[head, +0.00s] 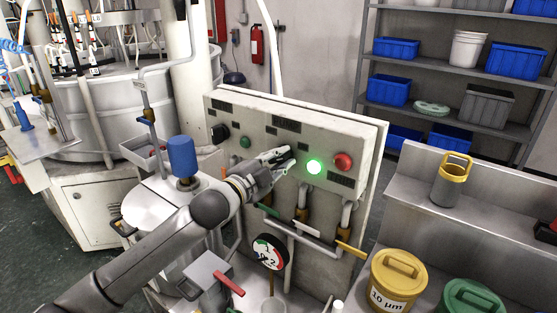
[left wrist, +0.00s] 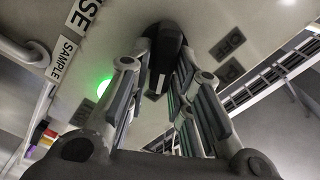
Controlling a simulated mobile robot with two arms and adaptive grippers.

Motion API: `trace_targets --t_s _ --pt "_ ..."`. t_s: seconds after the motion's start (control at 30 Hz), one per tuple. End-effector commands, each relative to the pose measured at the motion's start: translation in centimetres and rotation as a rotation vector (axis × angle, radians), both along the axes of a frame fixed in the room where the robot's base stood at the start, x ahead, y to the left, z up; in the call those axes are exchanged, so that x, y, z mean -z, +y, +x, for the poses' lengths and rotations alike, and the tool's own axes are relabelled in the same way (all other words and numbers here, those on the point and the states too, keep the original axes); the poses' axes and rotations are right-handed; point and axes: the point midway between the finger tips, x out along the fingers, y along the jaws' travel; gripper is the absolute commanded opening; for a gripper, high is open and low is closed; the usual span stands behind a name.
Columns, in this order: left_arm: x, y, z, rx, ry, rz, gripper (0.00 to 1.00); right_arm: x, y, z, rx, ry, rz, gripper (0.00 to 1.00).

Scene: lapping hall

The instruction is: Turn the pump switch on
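The pump control panel (head: 322,138) is a pale upright board in the middle of the head view. A black switch knob (left wrist: 165,55) shows in the left wrist view, beyond and between the fingers of my left gripper (left wrist: 160,85). In the head view my left gripper (head: 283,159) is at the panel face, just left of a lit green lamp (head: 314,166), and it hides the knob there. Its fingers stand apart on either side of the knob; whether they touch it I cannot tell. The lamp also glows in the left wrist view (left wrist: 104,88). My right gripper is not in view.
A red button (head: 343,161) is right of the lamp. Another black knob (head: 220,133) and a green button (head: 245,142) are on the panel's left. A blue-topped post (head: 182,157) and gauge (head: 269,252) are near my arm. A steel bench (head: 490,195) stands at right.

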Motion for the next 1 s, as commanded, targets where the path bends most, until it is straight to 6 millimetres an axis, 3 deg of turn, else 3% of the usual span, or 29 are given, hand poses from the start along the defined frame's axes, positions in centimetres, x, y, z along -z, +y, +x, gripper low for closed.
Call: trace_targets --t_s 0.1,0.57,1.0 --pt "0.0 0.0 0.0 0.000 0.001 -0.002 0.38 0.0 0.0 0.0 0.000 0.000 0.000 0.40" --pt "0.1 0.6 -0.7 0.000 0.002 -0.003 0.38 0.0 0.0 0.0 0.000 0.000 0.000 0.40" --pt "0.1 5.1 -6.9 -0.001 0.003 -0.001 0.38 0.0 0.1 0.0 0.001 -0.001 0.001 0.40"
